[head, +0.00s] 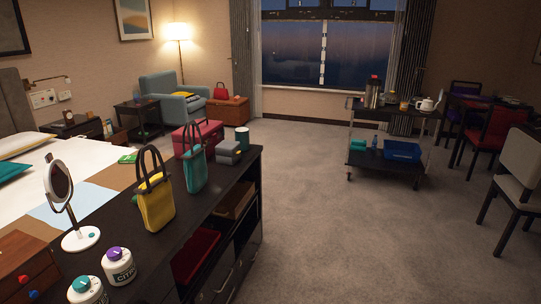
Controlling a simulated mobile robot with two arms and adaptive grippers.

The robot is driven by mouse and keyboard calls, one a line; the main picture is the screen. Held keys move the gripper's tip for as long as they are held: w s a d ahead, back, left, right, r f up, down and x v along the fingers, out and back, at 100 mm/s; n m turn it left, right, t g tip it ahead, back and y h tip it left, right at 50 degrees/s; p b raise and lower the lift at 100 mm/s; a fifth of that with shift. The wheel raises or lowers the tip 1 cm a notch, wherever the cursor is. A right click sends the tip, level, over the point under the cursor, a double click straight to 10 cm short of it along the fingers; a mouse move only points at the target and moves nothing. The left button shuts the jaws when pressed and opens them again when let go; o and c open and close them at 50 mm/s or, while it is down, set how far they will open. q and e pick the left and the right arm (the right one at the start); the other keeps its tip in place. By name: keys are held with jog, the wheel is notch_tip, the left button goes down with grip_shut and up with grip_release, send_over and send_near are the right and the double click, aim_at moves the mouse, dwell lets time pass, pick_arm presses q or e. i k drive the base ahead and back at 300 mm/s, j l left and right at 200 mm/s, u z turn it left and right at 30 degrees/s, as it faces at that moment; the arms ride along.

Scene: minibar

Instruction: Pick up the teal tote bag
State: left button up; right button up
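The teal tote bag (195,172) stands upright on the dark minibar cabinet (125,250), its dark handles raised. A yellow tote bag (159,203) of similar shape stands nearer to me, to the left of the teal one. A grey box-like item (229,153) sits just right of and behind the teal bag, and a dark green cylinder (242,139) is behind that. Neither of my grippers shows in the head view.
A round mirror (61,183) and two labelled jars (119,265) (87,291) are on the cabinet's near part, beside a wooden box (28,265). A bed (95,155) lies behind on the left. A cart (383,163) stands ahead right. The carpet (325,240) between is clear.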

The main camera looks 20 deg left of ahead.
aim_at(195, 165)
jog(key=i+u, duration=0.1)
jog(key=i, duration=0.4)
jog(key=i+l, duration=0.1)
jog(key=i, duration=0.4)
jog(key=i+l+u, duration=0.15)
jog(key=i, duration=0.35)
jog(key=i+l+u, duration=0.1)
jog(key=i, duration=0.4)
jog(key=i+u, duration=0.25)
jog(key=u, duration=0.2)
jog(key=i+l+u, duration=0.2)
jog(key=u, duration=0.25)
jog(key=i+l+u, duration=0.3)
jog(key=u, duration=0.15)
jog(key=i+l+u, duration=0.15)
jog(key=l+u, duration=0.15)
jog(key=u, duration=0.15)
jog(key=i+l+u, duration=0.15)
jog(key=l+u, duration=0.3)
jog(key=j, duration=0.1)
